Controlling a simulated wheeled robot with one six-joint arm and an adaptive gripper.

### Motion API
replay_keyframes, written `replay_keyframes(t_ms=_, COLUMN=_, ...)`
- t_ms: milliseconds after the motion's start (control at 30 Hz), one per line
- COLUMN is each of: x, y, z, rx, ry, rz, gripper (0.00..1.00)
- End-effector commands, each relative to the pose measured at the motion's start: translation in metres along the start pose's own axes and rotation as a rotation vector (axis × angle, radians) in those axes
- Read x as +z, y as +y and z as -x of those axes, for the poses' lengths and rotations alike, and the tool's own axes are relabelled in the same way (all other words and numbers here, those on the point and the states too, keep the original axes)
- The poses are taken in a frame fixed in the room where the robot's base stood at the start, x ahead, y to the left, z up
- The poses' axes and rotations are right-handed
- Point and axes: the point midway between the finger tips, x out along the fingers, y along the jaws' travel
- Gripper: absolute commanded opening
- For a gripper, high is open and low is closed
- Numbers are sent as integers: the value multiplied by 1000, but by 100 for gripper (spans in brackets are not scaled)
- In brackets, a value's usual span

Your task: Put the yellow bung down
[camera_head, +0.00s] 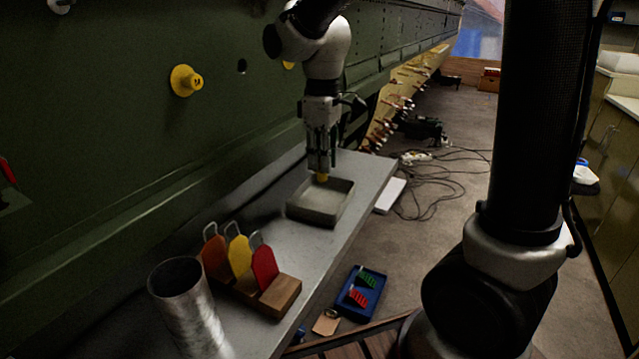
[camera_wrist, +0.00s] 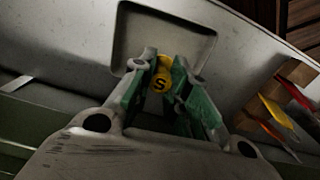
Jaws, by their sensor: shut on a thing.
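The yellow bung (camera_wrist: 160,83) is held between the fingers of my gripper (camera_wrist: 165,95), with an "S" mark facing the wrist camera. In the head view the bung (camera_head: 322,177) shows at the tips of my gripper (camera_head: 321,168), which points down over the grey tray (camera_head: 328,217). The bung appears to be above the tray's far part; I cannot tell if it touches the tray floor. The tray's rim also shows in the wrist view (camera_wrist: 205,37). Another yellow bung (camera_head: 186,81) sits on the green fuselage wall, left of my gripper.
The tray stands on a grey bench (camera_head: 372,172). Nearer are a wooden rack (camera_head: 283,293) with orange, yellow and red tags, and a metal cylinder (camera_head: 186,300). A blue tray (camera_head: 357,292) lies on the floor to the right. Cables (camera_head: 450,178) lie on the floor beyond the bench.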

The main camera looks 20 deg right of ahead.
Motion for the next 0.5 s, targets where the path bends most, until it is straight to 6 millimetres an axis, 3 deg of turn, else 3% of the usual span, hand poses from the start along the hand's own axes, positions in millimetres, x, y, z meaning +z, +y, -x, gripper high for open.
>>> replay_keyframes(t_ms=333, x=1, y=0, z=-47, rx=-2, ry=-4, rz=0, gripper=0)
replay_keyframes(t_ms=500, x=0, y=0, z=-58, rx=0, ry=0, rz=0, gripper=0)
